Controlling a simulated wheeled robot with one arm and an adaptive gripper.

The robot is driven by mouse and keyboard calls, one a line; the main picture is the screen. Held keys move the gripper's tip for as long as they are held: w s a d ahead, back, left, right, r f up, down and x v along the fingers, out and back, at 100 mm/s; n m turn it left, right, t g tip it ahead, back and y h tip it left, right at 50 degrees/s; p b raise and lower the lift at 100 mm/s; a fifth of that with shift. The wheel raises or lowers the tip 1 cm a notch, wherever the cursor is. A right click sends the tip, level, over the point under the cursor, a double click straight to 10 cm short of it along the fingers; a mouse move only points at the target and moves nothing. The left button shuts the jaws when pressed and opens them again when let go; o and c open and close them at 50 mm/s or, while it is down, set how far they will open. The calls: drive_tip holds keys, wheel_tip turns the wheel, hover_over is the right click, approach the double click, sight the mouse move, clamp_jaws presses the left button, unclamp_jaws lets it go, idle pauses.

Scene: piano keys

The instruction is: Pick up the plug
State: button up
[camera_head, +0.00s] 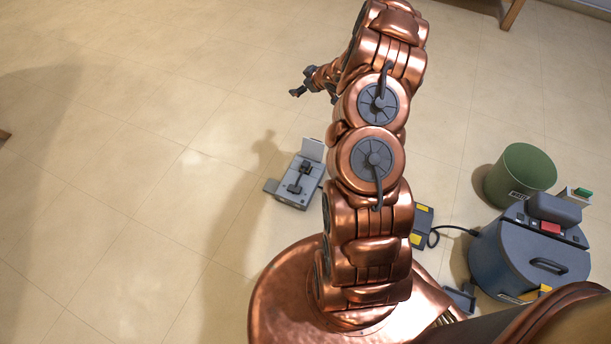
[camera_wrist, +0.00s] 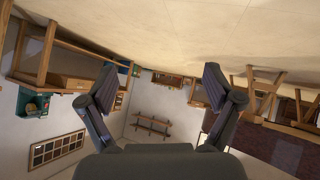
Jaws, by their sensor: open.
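My gripper (camera_head: 314,91) is up beyond my arm's bend in the head view, apart from the objects on the floor. In the wrist view its two dark fingers (camera_wrist: 160,86) are spread wide with nothing between them. I cannot clearly make out a plug. A dark cable (camera_head: 453,229) runs from a blue-grey round machine (camera_head: 510,262) to a dark box with yellow patches (camera_head: 422,222), partly hidden by my arm. A grey device (camera_head: 292,194) with a dark handle-like piece (camera_head: 300,177) on top lies on the floor left of my arm.
Tiled floor at left is clear. The wrist view, upside down, shows shelves (camera_wrist: 60,60), a wall bench (camera_wrist: 152,124) and wooden furniture legs (camera_wrist: 262,88).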

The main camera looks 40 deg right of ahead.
drive_tip(key=s+f+n+t+y+b, duration=0.1)
drive_tip(key=s+f+y+b, duration=0.15)
drive_tip(key=f, duration=0.75)
drive_tip(key=s+f+y+b, duration=0.1)
drive_tip(key=s+f+b, duration=0.3)
drive_tip(key=f, duration=0.5)
drive_tip(key=y+b, duration=0.3)
drive_tip(key=b, duration=0.2)
approach(307, 166)
drive_tip(key=w, duration=0.1)
drive_tip(key=w+a, duration=0.2)
drive_tip(key=shift+f, duration=0.3)
drive_tip(key=shift+s+a+f+t, duration=0.1)
drive_tip(key=shift+f+t, duration=0.1)
drive_tip(key=shift+t, duration=0.1)
drive_tip(key=shift+w+a+f, duration=0.15)
drive_tip(key=shift+w+a, duration=0.05)
drive_tip(key=shift+b+x, duration=0.5)
drive_tip(key=shift+x, duration=0.3)
drive_tip(key=b+x, duration=0.2)
drive_tip(key=f+b+x, duration=0.1)
drive_tip(key=x, duration=0.1)
drive_tip(key=shift+w+f+b, duration=0.1)
drive_tip(key=shift+w+b, duration=0.05)
drive_tip(key=shift+b, duration=0.2)
drive_tip(key=shift+w+a, duration=0.15)
drive_tip(key=shift+w, duration=0.1)
drive_tip(key=shift+c, duration=0.3)
